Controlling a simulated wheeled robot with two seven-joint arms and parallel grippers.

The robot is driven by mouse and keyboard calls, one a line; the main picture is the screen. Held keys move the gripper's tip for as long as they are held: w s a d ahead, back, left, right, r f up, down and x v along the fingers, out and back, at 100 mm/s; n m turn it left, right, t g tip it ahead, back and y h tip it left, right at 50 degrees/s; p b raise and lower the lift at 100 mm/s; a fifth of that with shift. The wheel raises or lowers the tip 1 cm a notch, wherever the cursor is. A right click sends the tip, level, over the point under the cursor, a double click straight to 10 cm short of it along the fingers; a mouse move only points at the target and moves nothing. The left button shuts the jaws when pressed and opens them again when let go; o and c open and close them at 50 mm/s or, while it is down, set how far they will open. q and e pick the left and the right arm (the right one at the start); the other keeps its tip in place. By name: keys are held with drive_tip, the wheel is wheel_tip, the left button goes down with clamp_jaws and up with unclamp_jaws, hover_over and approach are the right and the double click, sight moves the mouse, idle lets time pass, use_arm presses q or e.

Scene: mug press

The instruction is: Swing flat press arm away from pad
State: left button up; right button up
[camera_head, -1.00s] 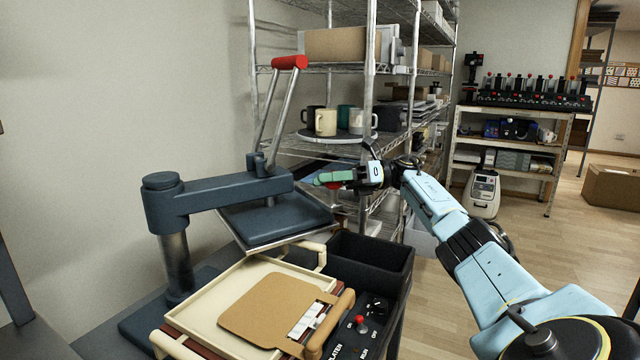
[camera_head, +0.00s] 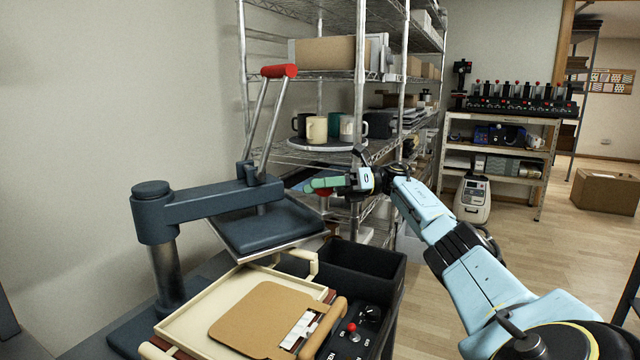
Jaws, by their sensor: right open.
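The flat press is dark blue-grey. Its swing arm (camera_head: 215,198) runs right from the post (camera_head: 165,268), with the flat upper plate (camera_head: 262,228) hanging under its end. A lever with a red grip (camera_head: 279,71) rises from the arm. The plate appears over the back of the cream tray (camera_head: 190,330). The tan pad (camera_head: 262,318) lies in the tray, mostly uncovered. My right gripper (camera_head: 310,186), with green fingers, is open just right of the arm's end; I cannot tell if it touches. A small red thing shows under the fingers. My left gripper is out of view.
A black bin (camera_head: 362,262) and a control panel with a red knob (camera_head: 351,328) stand right of the tray. A wire shelf (camera_head: 358,110) with mugs (camera_head: 317,129) on a round stand is behind my right gripper. Open floor (camera_head: 505,235) lies to the right.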

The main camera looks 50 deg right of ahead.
drive_tip(key=shift+r, duration=0.25)
wheel_tip(320, 180, up, 8)
drive_tip(key=p, duration=0.2)
drive_tip(key=shift+r+p, duration=0.1)
drive_tip(key=shift+p, duration=0.2)
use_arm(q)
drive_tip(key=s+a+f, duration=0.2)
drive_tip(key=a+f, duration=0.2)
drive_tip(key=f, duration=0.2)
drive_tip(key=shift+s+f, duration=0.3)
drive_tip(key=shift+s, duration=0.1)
use_arm(e)
drive_tip(key=shift+r, duration=0.65)
